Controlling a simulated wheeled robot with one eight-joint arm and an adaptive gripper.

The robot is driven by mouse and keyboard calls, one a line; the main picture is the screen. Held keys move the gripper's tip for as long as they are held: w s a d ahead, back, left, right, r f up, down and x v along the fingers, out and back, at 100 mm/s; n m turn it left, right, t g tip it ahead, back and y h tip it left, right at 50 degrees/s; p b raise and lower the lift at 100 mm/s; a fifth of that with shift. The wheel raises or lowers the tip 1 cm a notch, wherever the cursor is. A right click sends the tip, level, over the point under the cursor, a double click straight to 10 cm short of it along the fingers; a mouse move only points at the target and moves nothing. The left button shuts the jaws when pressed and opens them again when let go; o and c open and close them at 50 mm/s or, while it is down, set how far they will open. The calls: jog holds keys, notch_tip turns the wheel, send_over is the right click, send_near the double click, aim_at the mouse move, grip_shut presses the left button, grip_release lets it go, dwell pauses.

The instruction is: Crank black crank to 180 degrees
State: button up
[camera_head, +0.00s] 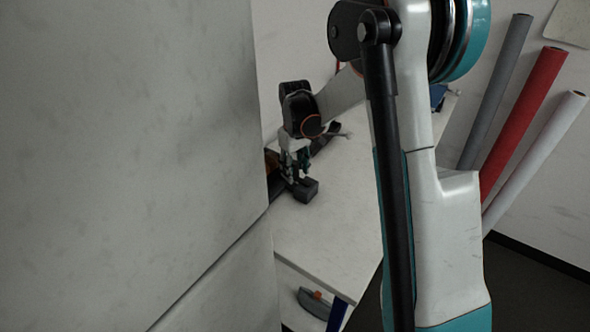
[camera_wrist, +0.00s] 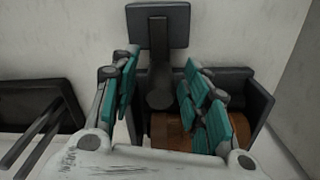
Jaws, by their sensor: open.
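The black crank (camera_wrist: 158,27) shows at the top of the wrist view as a flat rectangular block on a short dark stem running down between my fingers. A dark block on the table (camera_head: 306,192) in the head view looks like the same part. Behind the stem is a dark housing (camera_wrist: 258,105) with a brown-orange part (camera_wrist: 172,133) inside. My gripper (camera_head: 300,180) is open, with its teal-padded fingers (camera_wrist: 160,72) on either side of the stem. I cannot tell whether either pad touches it. The crank's angle is not readable.
A large pale panel (camera_head: 130,150) fills the left of the head view and hides part of the device. The white table (camera_head: 335,220) is clear in front. Grey, red (camera_head: 525,115) and white rolls lean at the right. A dark object (camera_wrist: 40,105) lies left in the wrist view.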

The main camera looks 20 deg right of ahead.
notch_tip(320, 180, up, 12)
jog(key=shift+f, duration=0.25)
dwell(0.3)
